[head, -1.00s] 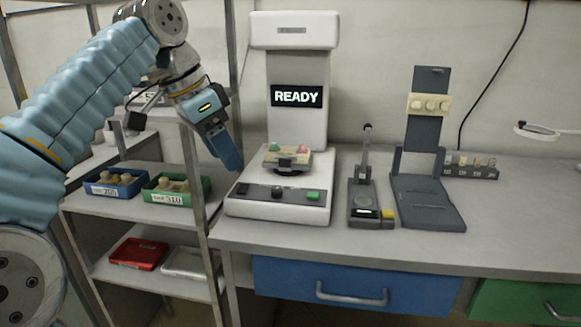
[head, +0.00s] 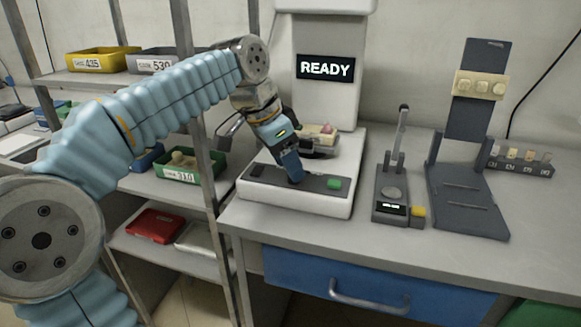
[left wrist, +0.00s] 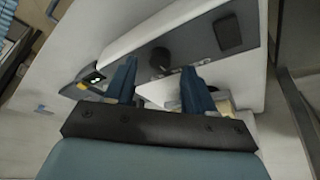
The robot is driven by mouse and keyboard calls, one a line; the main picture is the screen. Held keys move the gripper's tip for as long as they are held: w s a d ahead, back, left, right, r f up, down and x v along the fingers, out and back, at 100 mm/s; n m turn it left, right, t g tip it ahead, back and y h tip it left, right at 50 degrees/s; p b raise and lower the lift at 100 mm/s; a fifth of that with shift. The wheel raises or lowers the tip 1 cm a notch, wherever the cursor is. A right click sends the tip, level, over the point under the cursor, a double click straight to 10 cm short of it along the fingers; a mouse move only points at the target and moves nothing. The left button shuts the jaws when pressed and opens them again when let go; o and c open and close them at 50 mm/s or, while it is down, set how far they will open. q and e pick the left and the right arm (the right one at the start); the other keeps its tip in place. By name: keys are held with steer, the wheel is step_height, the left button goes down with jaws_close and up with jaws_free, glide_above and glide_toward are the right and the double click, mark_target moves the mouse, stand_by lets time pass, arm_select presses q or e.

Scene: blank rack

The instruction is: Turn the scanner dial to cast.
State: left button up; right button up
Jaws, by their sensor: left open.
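The scanner (head: 290,202) stands on the bench with a dark front panel, and its screen (head: 325,68) reads READY. A green button (head: 334,183) is at the panel's right. In the left wrist view the round dark dial (left wrist: 160,58) sits on the panel, with small pale marks beside it that I cannot read. My left gripper (head: 295,180) is over the middle of the panel and hides the dial in the head view. In the left wrist view the gripper (left wrist: 158,74) is open, with the dial ahead of and between its fingertips, apparently not gripped. My right gripper is out of view.
A beige piece (head: 319,138) sits on the scanner's stage behind the gripper. A small gauge (head: 391,200) with a yellow block and a dark stand (head: 470,205) are to the right. A shelf rack with a green bin (head: 190,176) is at left.

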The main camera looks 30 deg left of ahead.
arm_select(q)
steer(key=shift+x, duration=1.1)
steer(key=shift+c, duration=0.3)
jaws_close()
steer(key=shift+n, duration=0.3)
steer(key=n+y, duration=0.1)
steer(key=n, duration=0.3)
steer(key=shift+s+d+t+y, duration=0.1)
steer(key=shift+d+t+y, duration=0.1)
steer(key=shift+t+y, duration=0.2)
steer(key=shift+d+n+y, duration=0.15)
steer(key=shift+n+y, duration=0.65)
steer(key=shift+n, duration=1.3)
